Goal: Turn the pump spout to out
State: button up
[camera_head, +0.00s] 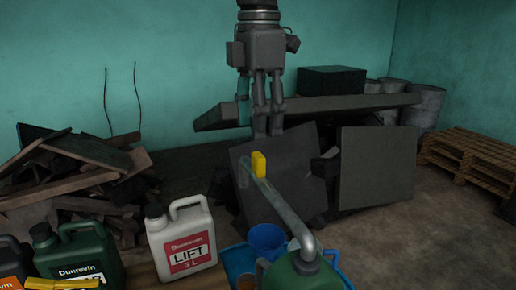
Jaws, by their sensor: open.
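The pump spout (283,206) is a bent grey pipe. It rises from the green drum (302,268) at the bottom and slants up and left to a yellow end piece (259,164). My gripper (266,130) hangs from the top of the view with its fingers pointing down. It is open with nothing seen between its fingers. In the picture its tips are just above the yellow end, apart from it; the depth gap is hard to judge. The drum's lower part is cut off by the frame.
A white LIFT jug (182,242) and a dark green jug (78,256) stand at the lower left. A yellow item (62,284) lies at the bottom edge. A blue container (267,238) sits beside the spout. Dark panels (376,167), scrap and a pallet (474,158) lie behind.

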aim_at(259, 154)
jog(key=shift+s+f+p, duration=0.35)
jog(key=shift+s+f, duration=0.35)
jog(key=shift+f, duration=0.35)
jog(key=w+f, duration=0.2)
jog(key=w+f+p, duration=0.1)
jog(key=w+f, duration=0.1)
jog(key=f, duration=0.1)
jog(key=shift+a, duration=0.1)
jog(key=shift+s+f, duration=0.2)
jog(key=shift+s, duration=1.1)
jog(key=shift+w+f, duration=0.3)
jog(key=shift+w, duration=0.55)
jog(key=c, duration=0.4)
jog(key=shift+s+r, duration=0.2)
jog(key=shift+s, duration=0.2)
jog(key=c, duration=0.6)
jog(key=shift+w, duration=0.15)
grip_shut()
